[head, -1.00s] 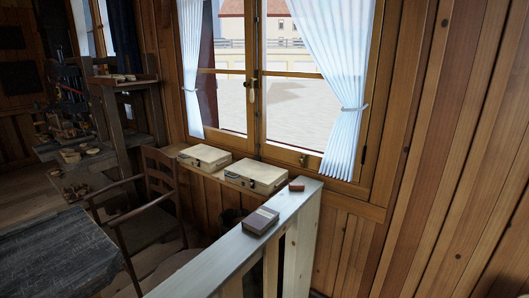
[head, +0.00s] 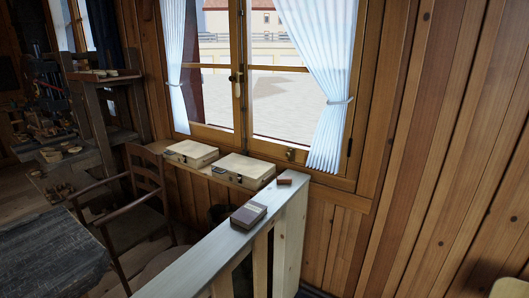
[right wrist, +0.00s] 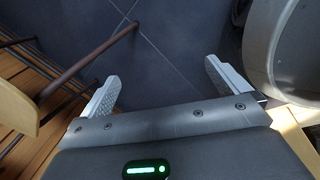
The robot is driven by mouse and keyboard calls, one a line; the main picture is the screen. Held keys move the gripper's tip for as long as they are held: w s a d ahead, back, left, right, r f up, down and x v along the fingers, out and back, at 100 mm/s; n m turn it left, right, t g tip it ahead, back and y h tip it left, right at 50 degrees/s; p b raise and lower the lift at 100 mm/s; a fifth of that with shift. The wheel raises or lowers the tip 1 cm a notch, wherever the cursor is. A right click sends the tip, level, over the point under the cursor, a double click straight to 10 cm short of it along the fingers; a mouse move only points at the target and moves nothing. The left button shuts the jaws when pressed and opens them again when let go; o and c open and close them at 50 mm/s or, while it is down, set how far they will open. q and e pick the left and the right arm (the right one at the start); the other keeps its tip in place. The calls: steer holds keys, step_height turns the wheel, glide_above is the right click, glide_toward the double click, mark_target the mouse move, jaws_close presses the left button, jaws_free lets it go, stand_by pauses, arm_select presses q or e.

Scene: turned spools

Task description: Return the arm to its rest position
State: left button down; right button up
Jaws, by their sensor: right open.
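My right gripper (right wrist: 165,78) shows in the right wrist view. Its two pale grey fingers are spread wide apart with nothing between them. Beyond the fingers is a dark surface with thin line seams. The head view shows neither gripper, and my left gripper appears in no view.
A pale wooden rail (head: 215,252) crosses the head view, carrying a dark box (head: 248,214) and a small brown block (head: 284,181). Two cream cases (head: 243,169) sit on the window sill. A wooden chair (head: 140,205) and dark table (head: 50,255) are at left.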

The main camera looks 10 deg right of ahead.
steer(key=a+f+y, duration=0.2)
steer(key=a, duration=1.4)
steer(key=shift+s+a+m, duration=0.15)
steer(key=shift+s+m, duration=0.1)
steer(key=shift+m, duration=0.15)
